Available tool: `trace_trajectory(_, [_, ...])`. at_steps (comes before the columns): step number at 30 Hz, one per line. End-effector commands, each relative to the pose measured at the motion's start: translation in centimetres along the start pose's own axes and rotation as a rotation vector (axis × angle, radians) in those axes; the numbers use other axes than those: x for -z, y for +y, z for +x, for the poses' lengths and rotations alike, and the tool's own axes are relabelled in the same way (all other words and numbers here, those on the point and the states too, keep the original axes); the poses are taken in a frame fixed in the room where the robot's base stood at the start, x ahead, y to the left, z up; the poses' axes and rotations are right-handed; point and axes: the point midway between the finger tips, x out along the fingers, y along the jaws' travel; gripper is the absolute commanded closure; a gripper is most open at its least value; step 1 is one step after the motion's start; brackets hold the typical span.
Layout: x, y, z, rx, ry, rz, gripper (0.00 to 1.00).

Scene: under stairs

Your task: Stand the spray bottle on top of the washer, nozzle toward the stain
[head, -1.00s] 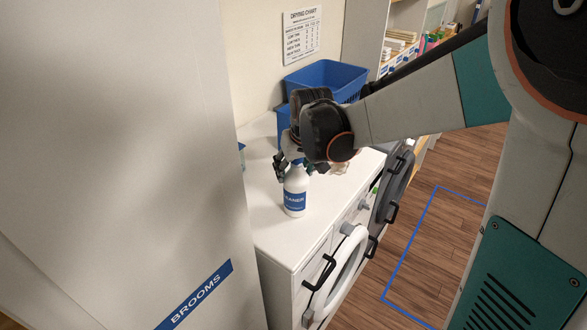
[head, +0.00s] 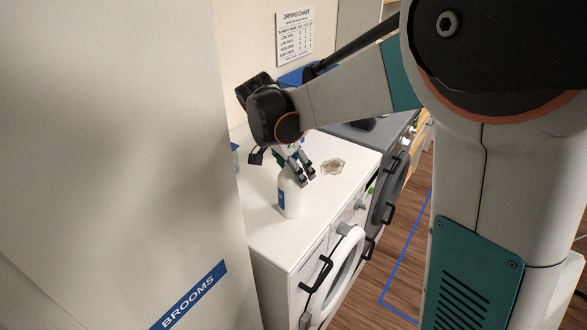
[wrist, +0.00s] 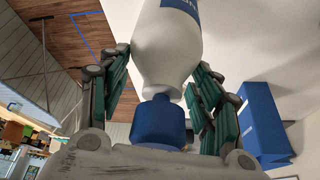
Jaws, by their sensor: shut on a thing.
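The spray bottle (head: 288,194) is white with a blue label, upright at the washer's top; I cannot tell whether its base touches. My gripper (head: 292,170) is shut on its upper part from above. In the wrist view the fingers (wrist: 163,68) flank the white bottle (wrist: 167,48), with its blue collar (wrist: 158,122) nearest the camera. The nozzle is hidden, so its direction cannot be told. The washer (head: 258,226) has a white top. The brownish stain (head: 333,166) lies on it, right of the bottle and farther back.
A tall cabinet marked BROOMS (head: 120,150) stands close on the left. A dark grey machine (head: 390,180) adjoins the washer's far side. A blue basket (head: 292,76) sits at the back, partly behind my arm. The washer top around the bottle is mostly clear.

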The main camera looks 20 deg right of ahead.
Motion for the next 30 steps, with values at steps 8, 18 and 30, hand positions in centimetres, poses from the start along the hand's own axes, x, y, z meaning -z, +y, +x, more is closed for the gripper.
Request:
trace_trajectory(8, [-0.1,0.6,0.0,-0.152,0.0,0.364,0.4])
trace_trajectory(18, [-0.1,0.6,0.0,-0.146,-0.001,0.353,0.19])
trace_trajectory(30, [0.0,0.1,-3.2,-0.145,-0.001,0.35,0.19])
